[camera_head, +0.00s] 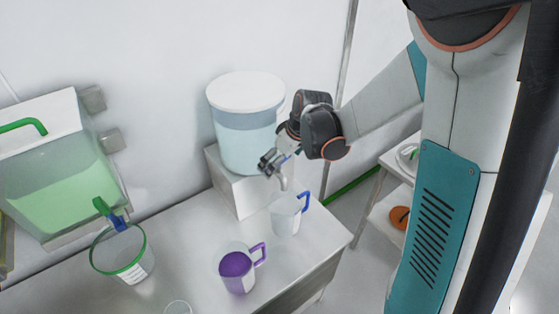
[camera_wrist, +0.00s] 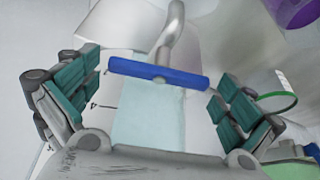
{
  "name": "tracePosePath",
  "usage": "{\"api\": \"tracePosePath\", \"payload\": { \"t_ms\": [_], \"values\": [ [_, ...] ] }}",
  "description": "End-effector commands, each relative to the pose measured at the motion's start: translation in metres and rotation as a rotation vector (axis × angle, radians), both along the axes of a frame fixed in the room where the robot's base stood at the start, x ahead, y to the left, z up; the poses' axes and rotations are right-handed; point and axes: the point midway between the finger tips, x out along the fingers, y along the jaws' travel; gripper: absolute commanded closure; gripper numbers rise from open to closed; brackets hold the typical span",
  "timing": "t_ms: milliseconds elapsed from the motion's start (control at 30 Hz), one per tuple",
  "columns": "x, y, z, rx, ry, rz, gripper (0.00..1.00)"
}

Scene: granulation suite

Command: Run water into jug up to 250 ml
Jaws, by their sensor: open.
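The clear jug with the blue handle (camera_head: 286,216) stands upright on the bench under the grey tap spout (camera_head: 283,183). Its water level cannot be made out, and no stream shows. The tap belongs to a white-lidded water tank (camera_head: 246,135) on a white block (camera_head: 240,188). My gripper (camera_head: 270,163) is at the tap, in front of the tank. In the wrist view my open gripper (camera_wrist: 160,95) has its teal pads on either side of the blue tap lever (camera_wrist: 185,79), with gaps at both ends. The lever lies crosswise below the spout (camera_wrist: 170,35).
A jug of purple contents (camera_head: 237,271) stands in front of the clear jug. A green-rimmed container (camera_head: 133,272) and a tank of green liquid (camera_head: 65,190) are at left. A small glass (camera_head: 178,307) is at the front edge. Bare bench (camera_head: 188,238) lies between them.

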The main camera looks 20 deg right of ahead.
Motion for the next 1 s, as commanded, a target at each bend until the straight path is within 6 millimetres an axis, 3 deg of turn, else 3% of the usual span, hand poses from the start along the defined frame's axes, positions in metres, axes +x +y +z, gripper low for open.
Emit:
{"api": "tracePosePath", "payload": {
  "t_ms": [300, 433, 667, 1000],
  "values": [
    [0.0006, 0.0005, -0.0018, 0.000, 0.000, 0.000, 0.02],
    [0.0006, 0.0004, -0.0018, 0.000, 0.000, 0.000, 0.32],
    [0.0006, 0.0000, -0.0024, 0.000, 0.001, 0.013, 0.32],
    [0.0018, -0.0016, -0.0040, 0.000, 0.003, 0.268, 0.32]
  ]
}}
